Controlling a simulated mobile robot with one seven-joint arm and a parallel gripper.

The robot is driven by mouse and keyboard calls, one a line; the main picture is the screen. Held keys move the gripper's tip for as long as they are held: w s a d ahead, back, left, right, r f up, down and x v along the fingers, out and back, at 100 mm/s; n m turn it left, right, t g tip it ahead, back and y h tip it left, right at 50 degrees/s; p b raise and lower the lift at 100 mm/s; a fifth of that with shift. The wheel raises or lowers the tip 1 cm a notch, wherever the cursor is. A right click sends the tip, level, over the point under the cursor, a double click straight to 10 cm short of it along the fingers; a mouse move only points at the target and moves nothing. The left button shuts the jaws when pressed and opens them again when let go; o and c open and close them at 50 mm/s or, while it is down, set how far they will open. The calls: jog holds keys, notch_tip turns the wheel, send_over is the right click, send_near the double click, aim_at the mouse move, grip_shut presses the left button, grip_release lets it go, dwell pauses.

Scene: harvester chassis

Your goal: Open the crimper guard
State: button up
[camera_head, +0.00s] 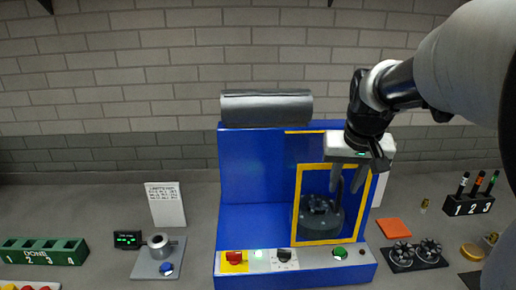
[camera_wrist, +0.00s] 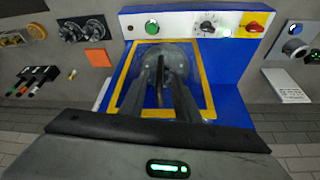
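The crimper is a blue machine (camera_head: 240,170), and its guard (camera_head: 298,205) is a yellow-framed clear panel over the right-hand bay. The guard appears shut, with a dark round crimper head (camera_head: 312,222) visible behind it. The guard's frame also shows in the wrist view (camera_wrist: 206,84). My gripper (camera_head: 346,186) is in front of the guard's upper right part, with its fingers pointing down. In the wrist view its two fingers (camera_wrist: 162,92) are apart, with a thin dark upright bar, probably the guard handle (camera_wrist: 160,72), between them. I cannot tell whether they touch it.
The front panel has a red button (camera_head: 235,257), a dial (camera_head: 284,255) and a green button (camera_head: 340,253). A green DONE rack (camera_head: 45,252) and a grey press stand (camera_head: 160,258) are at left. An orange pad (camera_head: 394,228), geared parts (camera_head: 416,254) and a black numbered rack (camera_head: 468,206) are at right.

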aim_at(340, 195)
jog(key=x, duration=0.7)
grip_shut()
